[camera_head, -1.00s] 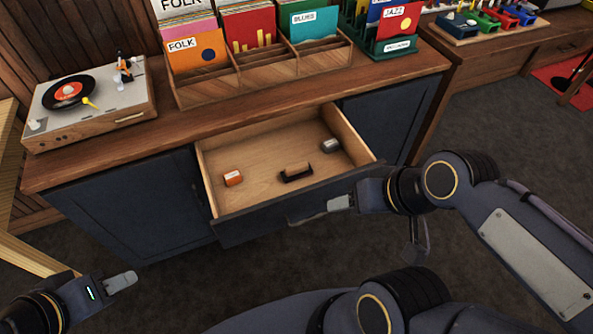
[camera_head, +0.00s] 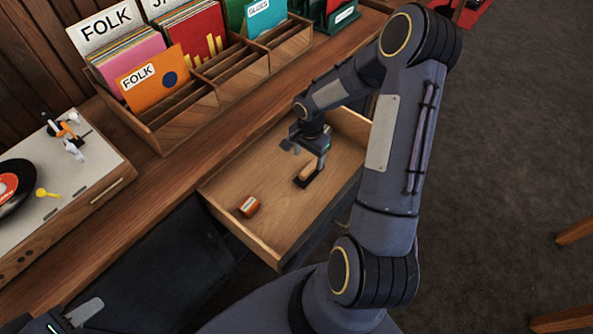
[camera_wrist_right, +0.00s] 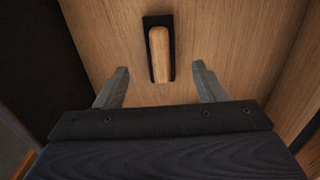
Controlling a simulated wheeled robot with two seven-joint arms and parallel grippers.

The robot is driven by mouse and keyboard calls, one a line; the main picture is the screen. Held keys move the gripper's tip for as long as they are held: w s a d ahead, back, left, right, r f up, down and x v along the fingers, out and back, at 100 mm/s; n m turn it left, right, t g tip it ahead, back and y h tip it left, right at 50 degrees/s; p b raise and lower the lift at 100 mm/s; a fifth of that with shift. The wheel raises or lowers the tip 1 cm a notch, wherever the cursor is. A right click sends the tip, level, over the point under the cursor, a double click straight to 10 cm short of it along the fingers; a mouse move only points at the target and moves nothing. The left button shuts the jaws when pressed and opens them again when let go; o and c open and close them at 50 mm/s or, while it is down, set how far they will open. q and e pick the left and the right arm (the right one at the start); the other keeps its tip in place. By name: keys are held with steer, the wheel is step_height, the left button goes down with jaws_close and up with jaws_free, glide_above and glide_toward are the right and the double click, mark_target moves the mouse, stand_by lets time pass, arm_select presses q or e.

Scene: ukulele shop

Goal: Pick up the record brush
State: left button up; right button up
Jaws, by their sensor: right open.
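The record brush (camera_head: 307,180), with a wooden handle on a black base, lies in the open drawer (camera_head: 275,235). The brush also shows in the right wrist view (camera_wrist_right: 160,54), upright in the picture and centred between the finger lines. My right gripper (camera_head: 305,150) is above the brush inside the drawer. Its two fingers (camera_wrist_right: 160,74) are spread, with nothing between the tips, and the brush is apart from them. My left gripper (camera_head: 85,312) is at the lower left of the head view. Only part of it shows, so its opening is unclear.
A small orange item (camera_head: 249,206) lies in the drawer left of the brush. A wooden record rack (camera_head: 185,122) and a turntable (camera_head: 75,185) stand on the counter (camera_head: 150,205). My right arm hides the drawer's right side.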

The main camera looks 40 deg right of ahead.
mark_target(309, 168)
steer(key=f, duration=0.8)
steer(key=shift+d, duration=0.2)
steer(key=shift+c, duration=0.2)
steer(key=c, duration=1)
steer(key=shift+c, duration=0.3)
steer(key=shift+r, duration=0.1)
step_height(309, 168, up, 10)
steer(key=shift+f, duration=0.1)
